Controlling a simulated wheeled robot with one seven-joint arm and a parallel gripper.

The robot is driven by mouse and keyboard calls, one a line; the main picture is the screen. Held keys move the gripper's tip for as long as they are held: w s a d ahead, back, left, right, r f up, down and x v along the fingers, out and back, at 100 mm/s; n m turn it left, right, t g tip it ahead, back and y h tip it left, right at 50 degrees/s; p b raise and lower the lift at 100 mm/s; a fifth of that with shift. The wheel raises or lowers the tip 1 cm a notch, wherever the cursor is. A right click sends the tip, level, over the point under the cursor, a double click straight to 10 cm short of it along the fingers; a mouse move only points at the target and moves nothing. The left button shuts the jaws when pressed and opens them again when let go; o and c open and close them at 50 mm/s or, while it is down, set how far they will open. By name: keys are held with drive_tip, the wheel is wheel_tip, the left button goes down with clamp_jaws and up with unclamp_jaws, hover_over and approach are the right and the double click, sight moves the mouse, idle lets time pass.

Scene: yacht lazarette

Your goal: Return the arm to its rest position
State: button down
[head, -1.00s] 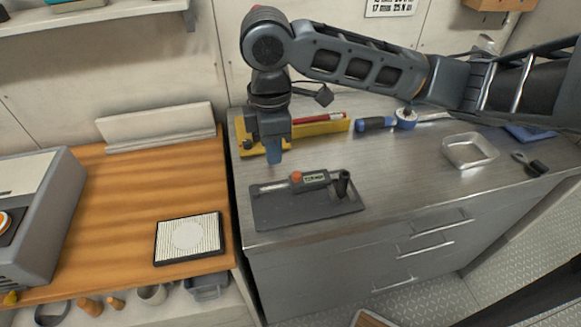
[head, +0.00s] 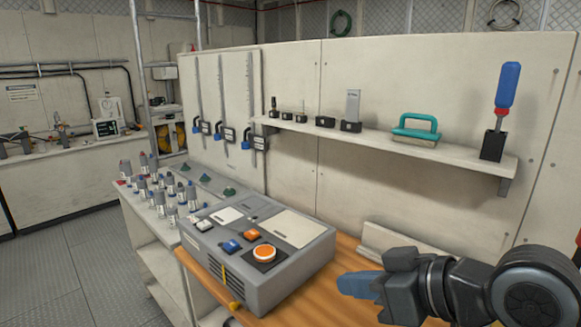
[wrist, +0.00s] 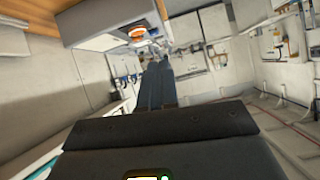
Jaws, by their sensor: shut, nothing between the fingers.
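My gripper (head: 345,284) is at the lower right of the head view, over the wooden bench top, with its blue fingers pointing left towards the grey console. The fingers are shut together with nothing between them. In the wrist view the shut fingers (wrist: 155,85) point away from the camera, in front of a blurred, tilted room. My arm reaches in from the right edge of the head view, and most of it is out of frame.
A grey console (head: 262,262) with an orange button stands left of my gripper on the wooden bench (head: 335,262). A wall shelf (head: 380,140) above holds several tools and a green-handled block (head: 415,132). Several small bottles (head: 160,195) stand on the left. Open floor (head: 70,270) lies at the far left.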

drive_tip(key=a+r+m+t+y, duration=0.1)
drive_tip(key=a+r+m+t, duration=0.2)
drive_tip(key=a+t, duration=0.1)
drive_tip(key=s+d+f+m+t+h, duration=0.25)
drive_tip(key=s+f+m+h, duration=0.2)
drive_tip(key=s+f, duration=0.35)
drive_tip(key=s+d+f+m+t+h, duration=0.1)
drive_tip(key=s+d+f+m+h, duration=0.3)
drive_tip(key=s, duration=0.6)
drive_tip(key=s+d+f+n, duration=0.1)
drive_tip(key=s+d, duration=0.3)
drive_tip(key=s, duration=0.5)
drive_tip(key=s+d+f+n+g+b, duration=0.1)
drive_tip(key=s+d+n, duration=0.2)
drive_tip(key=s, duration=0.7)
drive_tip(key=shift+s+d+h, duration=0.3)
drive_tip(key=shift+d+h, duration=0.15)
drive_tip(key=shift+d, duration=0.15)
